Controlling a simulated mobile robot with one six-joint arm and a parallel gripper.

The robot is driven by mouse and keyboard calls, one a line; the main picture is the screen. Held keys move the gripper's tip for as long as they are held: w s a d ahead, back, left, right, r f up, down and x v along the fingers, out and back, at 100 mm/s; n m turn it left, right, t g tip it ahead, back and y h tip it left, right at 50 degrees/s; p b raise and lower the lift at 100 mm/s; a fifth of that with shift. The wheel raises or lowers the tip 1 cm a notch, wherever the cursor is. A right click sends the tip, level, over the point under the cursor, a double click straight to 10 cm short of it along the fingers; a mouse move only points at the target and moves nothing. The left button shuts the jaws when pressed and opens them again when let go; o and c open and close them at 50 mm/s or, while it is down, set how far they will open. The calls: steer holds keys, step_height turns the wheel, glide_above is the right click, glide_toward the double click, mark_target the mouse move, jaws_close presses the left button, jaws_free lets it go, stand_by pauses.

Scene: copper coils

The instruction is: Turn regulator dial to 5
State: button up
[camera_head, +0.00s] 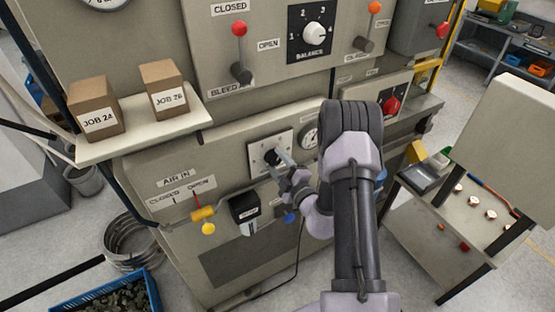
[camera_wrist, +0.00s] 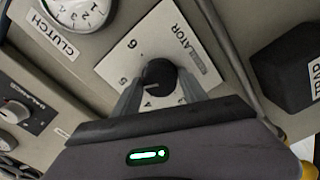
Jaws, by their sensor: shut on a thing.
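The regulator dial is a black knob (camera_wrist: 160,78) on a white plate (camera_wrist: 158,38) marked REGULATOR, with the figures 5 and 6 readable in the wrist view. In the head view the knob (camera_head: 271,157) sits on its plate (camera_head: 256,152) on the machine's front, partly hidden by my gripper. My gripper (camera_wrist: 160,92) is shut on the black knob, one finger on each side of it. It also shows in the head view (camera_head: 277,160). The fingers and gripper body cover the lower part of the plate, and I cannot tell which figure the knob points to.
A round gauge (camera_head: 310,136) marked CLUTCH is beside the plate. The BALANCE dial (camera_head: 315,32) and a red-knobbed lever (camera_head: 240,45) are above. A black box (camera_head: 244,207) and the yellow AIR IN handle (camera_head: 203,214) are below left. A shelf (camera_head: 150,125) with two boxes juts out at left.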

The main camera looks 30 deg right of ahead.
steer(key=shift+m, duration=0.4)
steer(key=o, duration=1.4)
steer(key=shift+c, duration=0.2)
steer(key=shift+s, duration=0.1)
steer(key=s+b, duration=0.3)
steer(key=s, duration=1.4)
steer(key=shift+d+b, duration=0.3)
steer(key=shift+b, duration=0.1)
